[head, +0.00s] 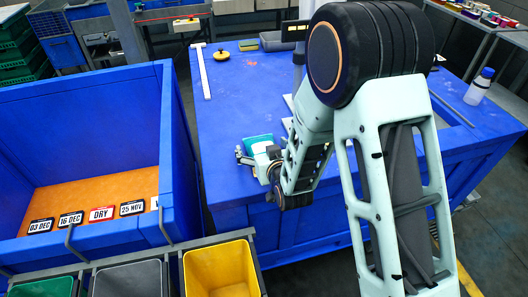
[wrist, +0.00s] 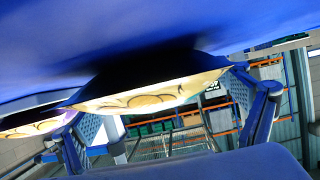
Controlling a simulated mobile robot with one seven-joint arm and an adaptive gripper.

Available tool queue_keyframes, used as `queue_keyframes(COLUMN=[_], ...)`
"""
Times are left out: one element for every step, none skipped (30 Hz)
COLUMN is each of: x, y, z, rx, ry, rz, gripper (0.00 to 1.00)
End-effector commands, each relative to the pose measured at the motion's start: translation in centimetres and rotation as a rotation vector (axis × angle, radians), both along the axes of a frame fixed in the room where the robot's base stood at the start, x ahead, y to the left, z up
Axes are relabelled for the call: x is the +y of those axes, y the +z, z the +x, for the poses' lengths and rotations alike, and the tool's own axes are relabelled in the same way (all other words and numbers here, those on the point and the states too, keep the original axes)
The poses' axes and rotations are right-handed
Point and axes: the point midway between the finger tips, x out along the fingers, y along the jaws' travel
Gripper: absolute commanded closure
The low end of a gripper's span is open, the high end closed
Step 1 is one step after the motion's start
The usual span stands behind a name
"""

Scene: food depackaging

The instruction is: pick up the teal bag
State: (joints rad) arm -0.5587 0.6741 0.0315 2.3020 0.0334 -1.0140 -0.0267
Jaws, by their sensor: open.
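The teal bag (head: 258,142) lies on the blue table near its front left corner, partly hidden by my gripper (head: 250,158). In the wrist view my gripper (wrist: 163,108) has its fingers spread wide, one at the left and one at the right. Between them is a pale cream shape with a dark edge and curved print (wrist: 150,98), close under the blue surface. I cannot tell for certain that it is the teal bag. I cannot tell whether the fingers touch it.
The blue table (head: 232,110) also holds a yellow round item (head: 221,54), a sponge (head: 248,45) and a white bottle (head: 478,87). A blue bin (head: 90,105) with date cards stands at left. Grey and yellow crates (head: 222,270) are in front. The table's left middle is clear.

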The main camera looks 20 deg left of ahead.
Motion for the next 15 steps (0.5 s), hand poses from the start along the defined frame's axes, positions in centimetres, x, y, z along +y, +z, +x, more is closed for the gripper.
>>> queue_keyframes(x=[-0.01, -0.01, -0.01, -0.02, -0.02, -0.02, -0.02, -0.02, -0.02, -0.02, -0.03, -0.03, -0.03, -0.03, -0.03], y=[-0.03, -0.02, -0.03, -0.03, -0.03, -0.03, -0.03, -0.03, -0.03, -0.03, -0.03, -0.03, -0.03, -0.03, -0.03], z=[-0.01, -0.02, -0.02, -0.03, -0.03, -0.04, -0.04, -0.04, -0.04, -0.04, -0.05, -0.05, -0.05, -0.05, -0.05], rx=[0.0, 0.0, 0.001, 0.001, 0.001, 0.001, 0.001, 0.001, 0.001, 0.001, 0.001, 0.001, 0.001, 0.001, 0.001], ry=[0.0, 0.0, 0.0, 0.0, 0.0, 0.0, 0.0, 0.0, 0.0, 0.0, 0.0, 0.0, 0.0, 0.0, 0.0], rz=[0.0, 0.0, -0.001, -0.001, -0.001, -0.001, -0.001, -0.001, -0.001, -0.001, -0.001, -0.001, -0.001, -0.001, -0.001], gripper=[0.09, 0.09, 0.09, 0.1, 0.13, 0.18, 0.21, 0.24, 0.29, 0.32, 0.35, 0.4, 0.43, 0.46, 0.51])
